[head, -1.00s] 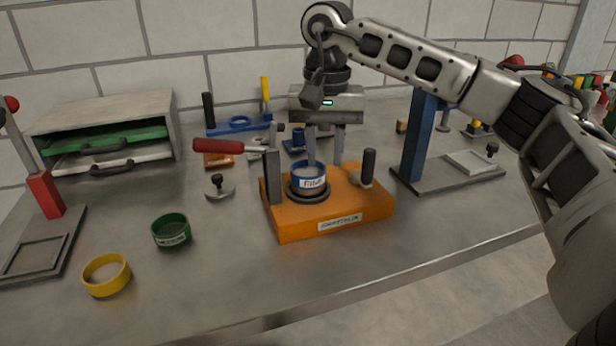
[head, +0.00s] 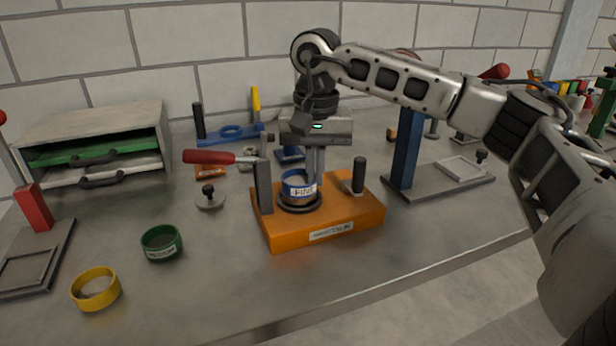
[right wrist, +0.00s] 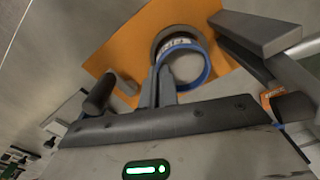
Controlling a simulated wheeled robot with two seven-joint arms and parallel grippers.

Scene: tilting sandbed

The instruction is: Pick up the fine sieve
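The fine sieve (head: 298,190) is a blue ring with a white label reading "FINE". It sits upright in the dark round seat of an orange press base (head: 345,222). My right gripper (head: 313,180) points down at the back right of the ring, its two fingers close together on the ring's wall. In the right wrist view the fingertips (right wrist: 162,70) meet the rim of the blue sieve (right wrist: 203,72), with the wall apparently pinched between them. The exact contact is partly hidden. My left gripper is not in view.
A grey upright with a red lever handle (head: 208,156) stands left of the sieve, and a dark knob (head: 360,170) stands to its right. A green ring (head: 161,243) and a yellow ring (head: 96,288) lie at left. The front of the table is clear.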

